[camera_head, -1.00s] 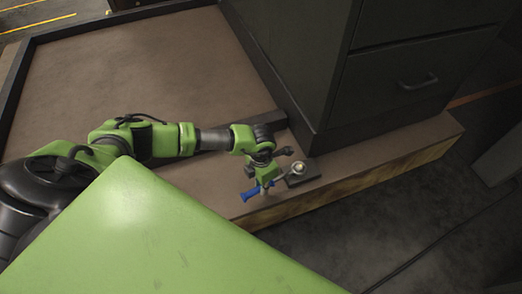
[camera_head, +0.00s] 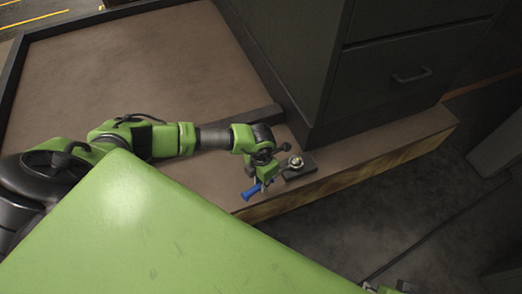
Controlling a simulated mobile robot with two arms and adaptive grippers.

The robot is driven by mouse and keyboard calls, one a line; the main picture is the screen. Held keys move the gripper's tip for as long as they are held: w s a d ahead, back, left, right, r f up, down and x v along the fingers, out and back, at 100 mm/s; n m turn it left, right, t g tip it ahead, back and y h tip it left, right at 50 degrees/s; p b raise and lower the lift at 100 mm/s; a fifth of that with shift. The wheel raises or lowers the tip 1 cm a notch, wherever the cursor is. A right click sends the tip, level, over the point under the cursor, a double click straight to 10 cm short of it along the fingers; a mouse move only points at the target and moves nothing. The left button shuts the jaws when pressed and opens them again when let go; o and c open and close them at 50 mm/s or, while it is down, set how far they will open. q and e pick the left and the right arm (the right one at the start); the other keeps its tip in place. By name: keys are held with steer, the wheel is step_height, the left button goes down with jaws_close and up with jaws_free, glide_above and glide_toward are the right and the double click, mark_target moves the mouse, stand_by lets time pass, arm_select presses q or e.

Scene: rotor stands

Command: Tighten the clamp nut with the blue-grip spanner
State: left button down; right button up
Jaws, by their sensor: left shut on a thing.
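The blue-grip spanner (camera_head: 251,192) is in my left gripper (camera_head: 265,179), with its blue grip sticking out towards the lower left. My left gripper is shut on it near the front edge of the brown bench top. The clamp nut (camera_head: 296,161) is a small, light metal piece on a dark block (camera_head: 300,172) just right of the gripper. The spanner's head points towards the nut, but the view is too small to tell whether it sits around it. My right gripper does not show clearly.
A dark drawer cabinet (camera_head: 390,110) stands close behind the block. A dark bar (camera_head: 246,118) lies behind the left wrist. The brown bench top (camera_head: 130,60) is clear at the back left. The floor drops away beyond the front edge.

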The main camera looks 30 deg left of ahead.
arm_select(q)
steer(key=shift+r, duration=0.2)
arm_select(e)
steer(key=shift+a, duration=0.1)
arm_select(q)
steer(key=shift+r+p, duration=0.2)
steer(key=shift+p, duration=0.1)
steer(key=shift+r+p, duration=0.35)
steer(key=shift+r, duration=0.05)
steer(key=shift+r+p, duration=0.35)
steer(key=shift+r, duration=0.05)
steer(key=shift+r+p, duration=0.7)
steer(key=shift+r, duration=0.25)
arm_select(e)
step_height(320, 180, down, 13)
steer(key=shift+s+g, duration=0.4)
arm_select(q)
steer(key=shift+d, duration=0.1)
